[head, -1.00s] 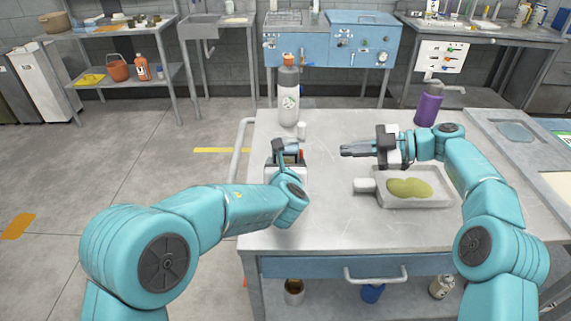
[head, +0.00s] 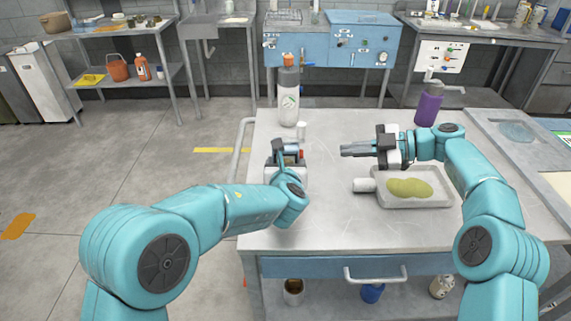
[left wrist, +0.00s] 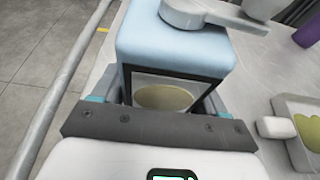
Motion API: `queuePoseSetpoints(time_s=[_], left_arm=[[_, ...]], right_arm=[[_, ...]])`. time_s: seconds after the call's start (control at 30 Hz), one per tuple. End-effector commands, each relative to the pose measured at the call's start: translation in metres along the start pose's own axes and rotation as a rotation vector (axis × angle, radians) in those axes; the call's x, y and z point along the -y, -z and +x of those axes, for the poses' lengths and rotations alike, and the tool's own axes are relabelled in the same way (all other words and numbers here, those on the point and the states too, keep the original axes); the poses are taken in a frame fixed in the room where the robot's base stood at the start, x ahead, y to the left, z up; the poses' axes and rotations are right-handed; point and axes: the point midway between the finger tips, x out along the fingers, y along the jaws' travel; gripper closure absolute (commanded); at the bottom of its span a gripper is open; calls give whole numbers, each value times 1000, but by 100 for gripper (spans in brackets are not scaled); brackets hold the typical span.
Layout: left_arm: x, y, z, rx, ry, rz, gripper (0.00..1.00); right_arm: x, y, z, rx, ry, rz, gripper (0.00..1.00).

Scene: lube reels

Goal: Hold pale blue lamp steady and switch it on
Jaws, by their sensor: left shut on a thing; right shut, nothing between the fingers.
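The pale blue lamp (left wrist: 175,45) shows in the left wrist view as a pale blue block with a dark-edged front opening and a grey round part with an arm on top. My left gripper (left wrist: 160,100) is shut on it, with a finger at each side. In the head view my left gripper (head: 288,157) hides most of the lamp. My right gripper (head: 343,150) is shut and empty. It points left above the table, a short gap to the right of the left gripper. I cannot make out the lamp's switch or whether it is lit.
A white bottle with an orange cap (head: 289,92) stands behind the left gripper. A grey tray with a yellow-green patch (head: 447,203) lies below the right gripper, beside a white cylinder (head: 363,185). A purple bottle (head: 429,108) stands at the table's back right. The front middle is clear.

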Motion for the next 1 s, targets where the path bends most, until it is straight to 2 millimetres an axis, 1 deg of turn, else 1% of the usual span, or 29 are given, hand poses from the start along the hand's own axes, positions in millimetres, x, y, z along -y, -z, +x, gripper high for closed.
queuePoseSetpoints(time_s=[0.57,0.63,0.67,0.77,0.87,0.9,1.0], left_arm=[[0,-2,0,3,0,-1,74],[0,-2,0,3,0,-1,74],[0,-2,0,3,0,-1,74],[0,-2,0,3,0,-1,74],[0,-2,0,3,0,0,74],[0,-2,0,3,0,-1,74],[0,-2,0,3,0,0,74]], right_arm=[[0,0,0,1,-1,8,100],[-7,0,0,-3,-34,48,100],[-10,0,2,-19,-56,79,100],[-16,0,14,-115,-149,261,100],[-21,-4,20,-236,-271,521,100],[-22,-8,21,-277,-318,625,100],[-18,-20,18,-363,-426,866,100]])
